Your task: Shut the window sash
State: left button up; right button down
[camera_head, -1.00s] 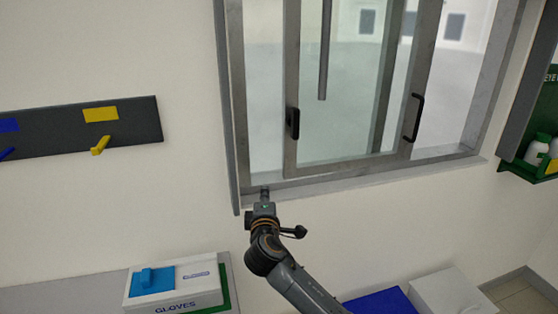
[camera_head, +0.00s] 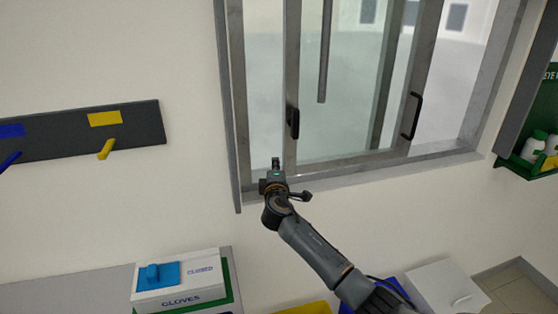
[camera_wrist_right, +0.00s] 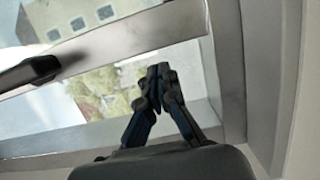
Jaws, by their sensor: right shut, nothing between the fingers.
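The window has a grey metal frame (camera_head: 236,120) and a sash (camera_head: 291,60) standing between its sides. A black handle (camera_head: 293,122) is on the sash's left upright, and a black pull handle (camera_head: 416,115) is on the upright further right. A gap shows between the left jamb and the sash's left upright. My right gripper (camera_head: 275,163) is at the lower left corner of the window, in front of that gap. In the right wrist view its fingers (camera_wrist_right: 158,75) are shut and empty, apart from the dark handle (camera_wrist_right: 30,74) at the left. My left gripper is out of view.
A dark rack with yellow (camera_head: 106,149) and blue hooks is on the wall at left. A gloves box (camera_head: 180,285) lies below. A green eyewash shelf (camera_head: 520,172) is at right. A grey rod (camera_head: 325,60) hangs before the glass.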

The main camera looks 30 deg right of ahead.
jog(key=shift+s+d, duration=0.3)
jog(key=shift+d, duration=0.3)
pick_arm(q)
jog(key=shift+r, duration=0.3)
pick_arm(e)
jog(key=shift+w, duration=0.1)
